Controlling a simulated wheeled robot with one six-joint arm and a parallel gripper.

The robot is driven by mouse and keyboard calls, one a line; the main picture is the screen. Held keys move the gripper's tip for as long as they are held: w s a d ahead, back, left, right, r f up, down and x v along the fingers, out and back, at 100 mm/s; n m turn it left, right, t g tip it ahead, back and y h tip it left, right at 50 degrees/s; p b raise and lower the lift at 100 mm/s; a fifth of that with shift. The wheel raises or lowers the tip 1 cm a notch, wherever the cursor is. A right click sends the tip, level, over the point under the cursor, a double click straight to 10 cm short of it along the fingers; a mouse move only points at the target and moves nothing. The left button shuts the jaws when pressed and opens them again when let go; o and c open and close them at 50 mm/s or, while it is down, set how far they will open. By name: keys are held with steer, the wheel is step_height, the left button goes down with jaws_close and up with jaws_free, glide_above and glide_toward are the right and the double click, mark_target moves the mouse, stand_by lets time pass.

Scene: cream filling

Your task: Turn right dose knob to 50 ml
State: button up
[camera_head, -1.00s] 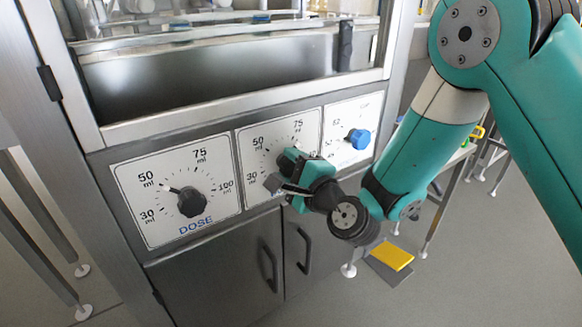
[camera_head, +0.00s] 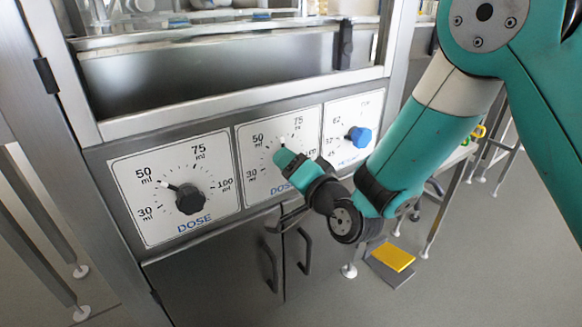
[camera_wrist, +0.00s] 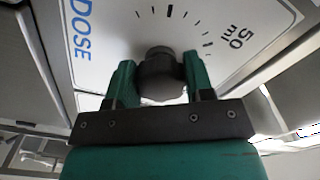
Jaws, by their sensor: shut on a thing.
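The right dose knob (camera_wrist: 158,72) is a dark knob between my fingers in the wrist view. In the head view my gripper (camera_head: 289,160) covers it on the middle dial plate (camera_head: 250,189). My gripper is shut on the knob, with one green finger on each side; it also shows in the wrist view (camera_wrist: 160,75). A small white mark shows just above my gripper in the head view, between the printed 50 and 75; I cannot tell for sure that it is the knob's pointer. The 50 ml mark (camera_wrist: 236,38) shows right of the knob in the wrist view.
The left dose knob (camera_head: 190,198) is dark, its white pointer towards 50 ml. A blue knob (camera_head: 358,136) sits on the right-hand plate. Cabinet door handles (camera_head: 270,265) stick out below the plates. A yellow pedal (camera_head: 392,256) is on the floor.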

steer(key=n, duration=0.2)
steer(key=n+b, duration=0.1)
steer(key=shift+s+f+n, duration=0.1)
steer(key=shift+f+n, duration=0.15)
steer(key=shift+n, duration=0.15)
steer(key=shift+f+n+b, duration=0.1)
steer(key=shift+n+b, duration=1)
steer(key=shift+n, duration=0.9)
steer(key=o, duration=0.9)
